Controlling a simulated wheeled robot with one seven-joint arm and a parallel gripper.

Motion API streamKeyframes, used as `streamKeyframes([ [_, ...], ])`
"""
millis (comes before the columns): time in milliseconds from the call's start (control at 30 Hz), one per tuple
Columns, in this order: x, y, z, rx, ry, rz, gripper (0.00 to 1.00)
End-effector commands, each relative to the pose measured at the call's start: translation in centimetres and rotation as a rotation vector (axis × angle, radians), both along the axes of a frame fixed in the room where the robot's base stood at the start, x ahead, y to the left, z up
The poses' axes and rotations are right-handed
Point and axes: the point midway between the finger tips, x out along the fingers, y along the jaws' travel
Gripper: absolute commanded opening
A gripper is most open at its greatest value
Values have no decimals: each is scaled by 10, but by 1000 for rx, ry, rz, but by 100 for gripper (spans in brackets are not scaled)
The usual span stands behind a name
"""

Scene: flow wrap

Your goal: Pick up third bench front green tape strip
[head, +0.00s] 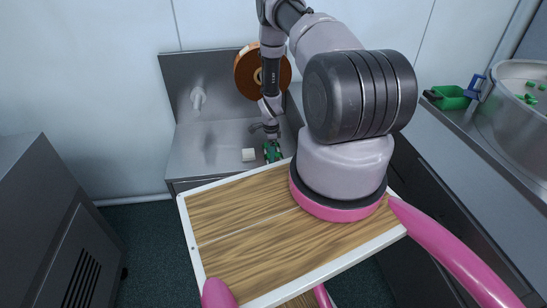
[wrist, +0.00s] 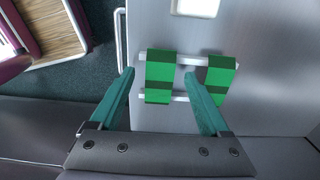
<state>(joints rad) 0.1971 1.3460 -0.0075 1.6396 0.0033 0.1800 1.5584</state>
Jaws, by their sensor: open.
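Two green strips lie across a pair of pale rails on the steel bench; the wrist view shows a left strip (wrist: 159,76) and a right strip (wrist: 217,76). I cannot tell which one is the third front strip. My gripper (wrist: 160,74) is open, with teal fingers. In the picture, the left strip appears between the fingertips, and the right finger partly overlaps the right strip. Nothing is held. In the head view, my gripper and the green strips (head: 273,152) are small at the bench's front edge, so contact cannot be told.
A white block (head: 249,155) sits on the steel bench (head: 205,157) left of the strips. A brown roll (head: 247,73) is mounted behind. A grey cabinet (head: 50,225) stands at left.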

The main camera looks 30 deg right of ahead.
Motion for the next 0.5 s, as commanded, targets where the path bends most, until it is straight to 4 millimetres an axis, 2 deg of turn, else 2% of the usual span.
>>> streamKeyframes([
  [200, 0, 0, -1, 0, 0, 0, 80],
  [233, 0, 0, -1, 0, 0, 0, 76],
  [433, 0, 0, -1, 0, 0, -1, 0],
  [500, 0, 0, -1, 0, 0, -1, 0],
])
